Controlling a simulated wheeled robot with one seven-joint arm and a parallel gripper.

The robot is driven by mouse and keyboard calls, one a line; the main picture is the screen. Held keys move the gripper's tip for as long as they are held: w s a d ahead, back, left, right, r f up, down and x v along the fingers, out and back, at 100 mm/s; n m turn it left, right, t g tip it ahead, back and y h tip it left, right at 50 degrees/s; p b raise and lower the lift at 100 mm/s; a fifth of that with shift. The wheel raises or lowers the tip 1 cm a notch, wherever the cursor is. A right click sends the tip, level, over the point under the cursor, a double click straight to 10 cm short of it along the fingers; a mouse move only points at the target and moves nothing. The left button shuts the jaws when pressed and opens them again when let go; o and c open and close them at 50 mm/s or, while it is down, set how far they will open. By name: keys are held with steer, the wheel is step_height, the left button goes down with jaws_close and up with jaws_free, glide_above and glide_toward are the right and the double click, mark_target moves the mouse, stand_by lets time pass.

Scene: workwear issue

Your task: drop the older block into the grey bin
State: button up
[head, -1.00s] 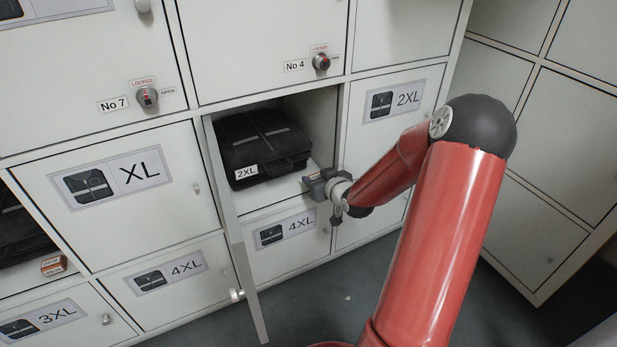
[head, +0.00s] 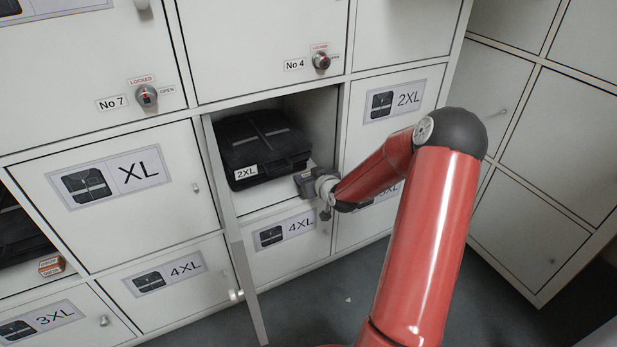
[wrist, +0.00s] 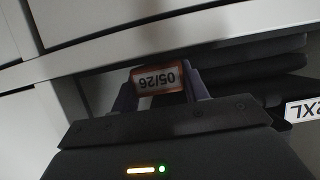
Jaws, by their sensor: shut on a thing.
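My gripper (head: 308,184) is at the lower right of the open compartment, beside the black folded garment tagged 2XL (head: 262,142). In the wrist view, my gripper (wrist: 160,86) is shut on a small block (wrist: 158,78) with an orange-brown edge and a pale label reading 05/26, seen upside down. In the head view this block is hidden by the gripper. A second small orange and white block (head: 51,265) sits in the open compartment at the far left; its print is too small to read. No grey bin is in view.
The open compartment's door (head: 246,285) swings out toward me, left of my gripper. Closed lockers surround it, including the XL door (head: 135,190) and the 2XL door (head: 400,130).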

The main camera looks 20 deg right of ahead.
steer(key=o, duration=0.6)
steer(key=shift+f, duration=0.2)
steer(key=o, duration=0.4)
steer(key=shift+r, duration=0.1)
